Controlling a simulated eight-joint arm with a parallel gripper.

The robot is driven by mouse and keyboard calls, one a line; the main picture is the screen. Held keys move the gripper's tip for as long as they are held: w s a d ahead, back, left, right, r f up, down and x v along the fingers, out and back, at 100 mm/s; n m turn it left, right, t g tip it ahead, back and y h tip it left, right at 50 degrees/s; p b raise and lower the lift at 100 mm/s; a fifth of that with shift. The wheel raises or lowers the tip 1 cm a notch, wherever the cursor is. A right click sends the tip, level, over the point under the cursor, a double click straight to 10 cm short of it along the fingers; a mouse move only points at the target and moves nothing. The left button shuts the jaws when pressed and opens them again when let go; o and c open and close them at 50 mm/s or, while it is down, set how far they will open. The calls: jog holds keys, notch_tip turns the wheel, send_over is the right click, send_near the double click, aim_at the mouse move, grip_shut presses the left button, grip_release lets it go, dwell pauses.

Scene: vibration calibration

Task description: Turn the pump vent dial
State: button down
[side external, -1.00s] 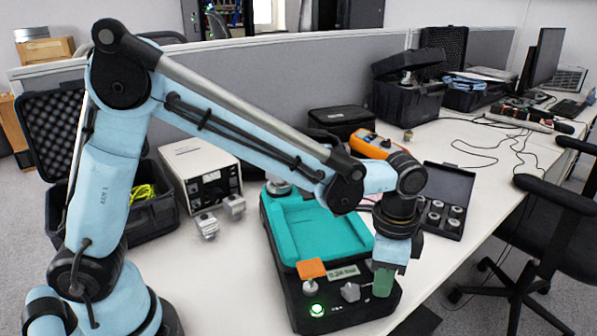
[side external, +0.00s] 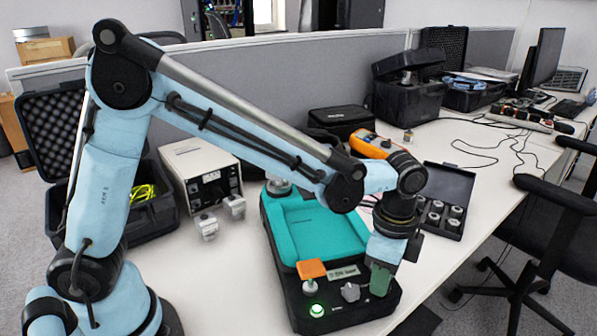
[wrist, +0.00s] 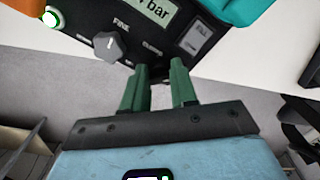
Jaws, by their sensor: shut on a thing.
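The pump unit (side external: 279,270) is a black case with a teal tray on top, standing on the white table. My gripper (side external: 378,290) reaches down to the right front corner of its panel. Its green fingers, also in the wrist view (wrist: 158,80), are shut on a small dark part between them, most likely the vent dial (wrist: 157,70); the fingers hide most of it. A grey lobed knob (side external: 350,292) is left of the fingers, and also shows in the wrist view (wrist: 108,46). The display (side external: 343,272) reads in bar; its digits are unclear.
An orange-topped valve (side external: 311,269) and a green-lit button (side external: 317,310) are at the panel's left. A black case of metal parts (side external: 444,200) stands behind my gripper, and an orange meter (side external: 370,144) lies farther back.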

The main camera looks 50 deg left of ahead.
jog(key=c, duration=0.9)
grip_release()
notch_tip(320, 180, up, 12)
jog(key=s+a+f+n+t, duration=0.1)
jog(key=s+a+n+t, duration=0.1)
jog(key=a+n, duration=0.2)
jog(key=s+a+f+n+t, duration=0.1)
jog(key=s+a+n+t, duration=0.1)
jog(key=a, duration=0.5)
jog(key=s+a+f+n+t, duration=0.1)
jog(key=s+a+n+t, duration=0.1)
jog(key=s+a+n, duration=0.2)
jog(key=shift+s+a+f+n+t, duration=0.1)
jog(key=shift+a+f+n+t, duration=0.1)
jog(key=shift+a+n, duration=0.45)
jog(key=shift+s+a+f+n+t, duration=0.1)
jog(key=shift+a+f+n, duration=0.1)
jog(key=shift+a+n, duration=0.4)
jog(key=shift+s+a+f+n+t, duration=0.25)
jog(key=shift+f+n+t, duration=0.1)
jog(key=shift+n, duration=0.2)
